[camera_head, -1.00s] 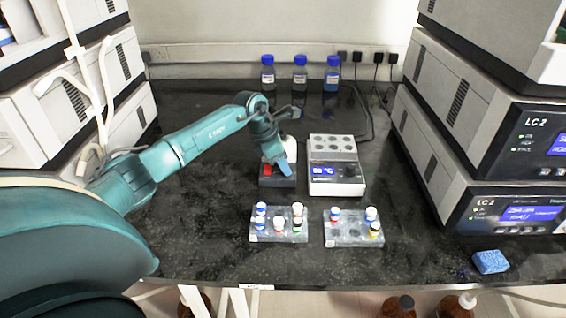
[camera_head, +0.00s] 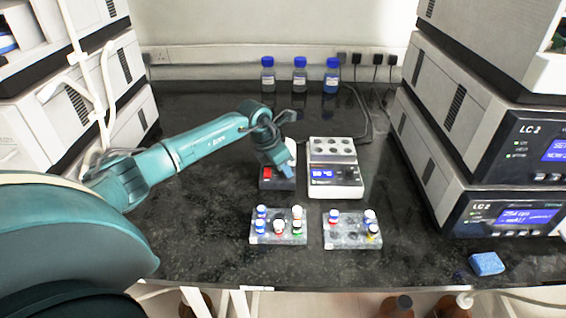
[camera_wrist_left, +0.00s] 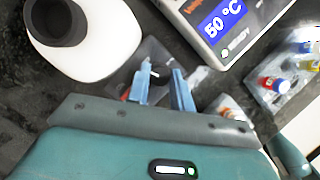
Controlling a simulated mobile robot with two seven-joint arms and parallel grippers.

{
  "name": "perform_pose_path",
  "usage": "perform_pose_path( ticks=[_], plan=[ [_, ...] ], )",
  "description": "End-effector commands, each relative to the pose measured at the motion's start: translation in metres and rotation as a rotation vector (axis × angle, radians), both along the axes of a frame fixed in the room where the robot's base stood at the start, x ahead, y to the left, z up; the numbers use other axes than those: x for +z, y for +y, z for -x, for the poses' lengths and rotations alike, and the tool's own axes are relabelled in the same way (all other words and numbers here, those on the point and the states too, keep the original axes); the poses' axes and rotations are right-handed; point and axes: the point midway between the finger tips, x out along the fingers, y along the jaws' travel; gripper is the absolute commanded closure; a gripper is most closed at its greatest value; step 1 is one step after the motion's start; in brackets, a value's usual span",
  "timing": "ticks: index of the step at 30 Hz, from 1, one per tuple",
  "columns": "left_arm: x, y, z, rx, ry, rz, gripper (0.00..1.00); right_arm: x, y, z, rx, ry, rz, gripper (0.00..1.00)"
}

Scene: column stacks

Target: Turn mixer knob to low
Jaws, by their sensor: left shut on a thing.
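The mixer has a dark base (camera_head: 275,184) with a red patch on its front, left of the heater block. In the left wrist view, its white rounded top (camera_wrist_left: 95,55) carries a dark cup. My left gripper (camera_head: 286,169) reaches down over the mixer's front right. In the left wrist view, the two blue fingers (camera_wrist_left: 162,75) are on either side of a small dark knob (camera_wrist_left: 157,75) and shut on it. The knob's mark and setting are too small to read. My right gripper is in neither view.
A heater block (camera_head: 335,172) with a blue display stands close right of the mixer. Two vial racks (camera_head: 268,238) (camera_head: 345,243) stand in front. Capped bottles (camera_head: 300,76) stand at the back. Instrument stacks flank the bench, and a blue sponge (camera_head: 487,263) lies front right.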

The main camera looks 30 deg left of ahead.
Motion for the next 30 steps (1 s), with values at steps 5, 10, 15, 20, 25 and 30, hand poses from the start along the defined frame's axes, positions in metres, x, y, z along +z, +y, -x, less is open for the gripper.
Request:
perform_pose_path(
  ticks=[5, 10, 15, 20, 25, 30],
  plan=[
    [0.003, -0.0015, 0.0003, 0.165, -0.002, -0.001, 1.0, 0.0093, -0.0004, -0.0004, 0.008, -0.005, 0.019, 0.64],
    [0.0022, -0.0025, 0.0003, 0.328, -0.003, -0.001, 1.0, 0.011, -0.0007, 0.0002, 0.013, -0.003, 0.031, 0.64],
    [0.0011, -0.0034, 0.0003, 0.489, -0.002, -0.001, 1.0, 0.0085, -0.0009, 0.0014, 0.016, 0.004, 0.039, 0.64],
    [0.0008, -0.0045, -0.0002, 0.641, -0.002, 0.0, 1.0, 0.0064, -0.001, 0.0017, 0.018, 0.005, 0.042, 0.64],
    [-0.0001, -0.0057, -0.0004, 0.802, -0.001, 0.0, 1.0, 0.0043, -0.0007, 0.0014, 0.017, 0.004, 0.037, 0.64],
    [-0.0003, -0.0062, -0.0011, 0.956, -0.002, 0.0, 1.0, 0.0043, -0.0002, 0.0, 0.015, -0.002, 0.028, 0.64]
  ],
)
